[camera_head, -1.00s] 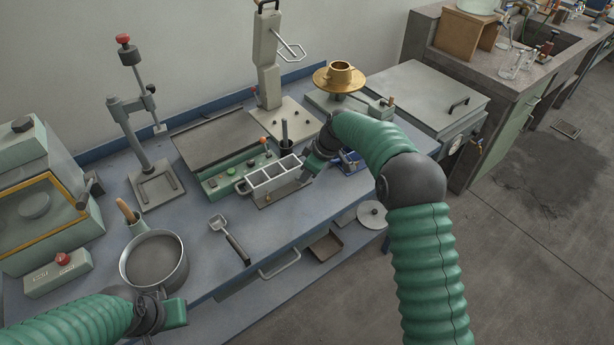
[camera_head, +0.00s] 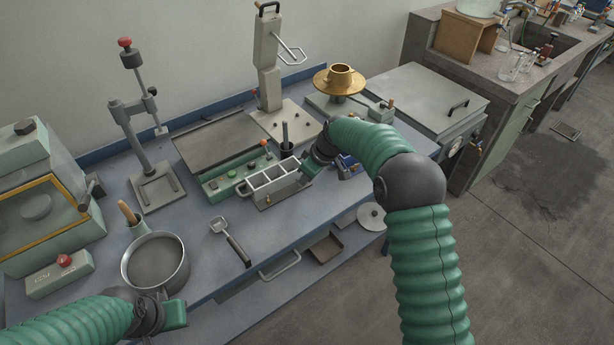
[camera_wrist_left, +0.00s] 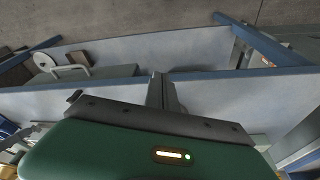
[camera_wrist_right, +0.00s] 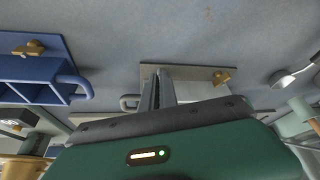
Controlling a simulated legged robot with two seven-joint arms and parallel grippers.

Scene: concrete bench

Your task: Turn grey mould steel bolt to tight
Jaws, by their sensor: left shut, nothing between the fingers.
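The grey mould (camera_head: 272,181), a three-compartment box with a loop handle, stands on its base plate near the bench's front edge. My right gripper (camera_head: 308,170) is at the mould's right end, low and close to it. In the right wrist view its fingers (camera_wrist_right: 160,88) stand close together over the mould's base plate (camera_wrist_right: 192,73); what lies between them is hidden. A brass wing screw (camera_wrist_right: 221,77) sits on that plate, beside the fingers. The steel bolt itself cannot be made out. My left gripper (camera_head: 174,314) is shut and empty, in front of the bench; its fingers (camera_wrist_left: 163,90) also show.
A blue mould (camera_head: 348,165) stands just right of my right gripper and shows large in its wrist view (camera_wrist_right: 40,80). A green control box (camera_head: 222,182) is behind the grey mould. A scoop (camera_head: 232,245) and round pan (camera_head: 155,262) lie left. Bench space in front is clear.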

